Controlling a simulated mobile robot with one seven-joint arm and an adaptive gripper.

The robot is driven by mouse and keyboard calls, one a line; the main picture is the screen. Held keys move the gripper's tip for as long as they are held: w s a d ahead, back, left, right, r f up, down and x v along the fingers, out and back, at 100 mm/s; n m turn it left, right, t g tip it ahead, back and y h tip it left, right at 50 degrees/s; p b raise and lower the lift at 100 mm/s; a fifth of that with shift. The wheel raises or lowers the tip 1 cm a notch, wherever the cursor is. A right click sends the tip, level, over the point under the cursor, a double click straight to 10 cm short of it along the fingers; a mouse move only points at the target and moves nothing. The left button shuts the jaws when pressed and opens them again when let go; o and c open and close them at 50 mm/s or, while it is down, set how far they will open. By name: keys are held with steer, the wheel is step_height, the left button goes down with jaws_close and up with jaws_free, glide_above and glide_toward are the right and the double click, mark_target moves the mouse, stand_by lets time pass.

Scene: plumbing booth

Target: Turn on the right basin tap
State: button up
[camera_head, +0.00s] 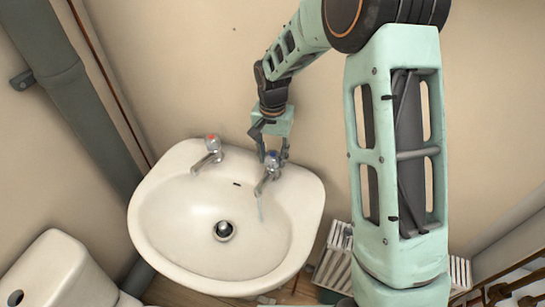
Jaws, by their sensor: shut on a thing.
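The right basin tap (270,166) is chrome with a blue-marked top and stands on the back right rim of the white basin (150,215). My gripper (271,157) comes down from above and is shut on the tap's head, a finger on each side. A thin pale streak, which looks like water, runs down from this tap's spout into the basin. The left tap (210,150), with a red-marked top, stands apart on the back left rim. No stream shows under it.
A thick grey pipe (75,95) runs down the wall at left. A white toilet cistern (45,270) is at lower left. A white slatted object (335,262) stands right of the basin, partly behind my arm. The wall above the basin is bare.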

steer(key=n, duration=0.4)
steer(key=shift+n, duration=0.3)
steer(key=n, duration=0.5)
steer(key=shift+w, duration=0.1)
steer(key=n, duration=0.5)
steer(key=shift+r+n, duration=0.1)
steer(key=shift+n, duration=0.3)
steer(key=n+p, duration=0.1)
steer(key=n, duration=0.3)
steer(key=shift+n, duration=0.4)
steer(key=o, duration=1.2)
steer(key=shift+c, duration=0.2)
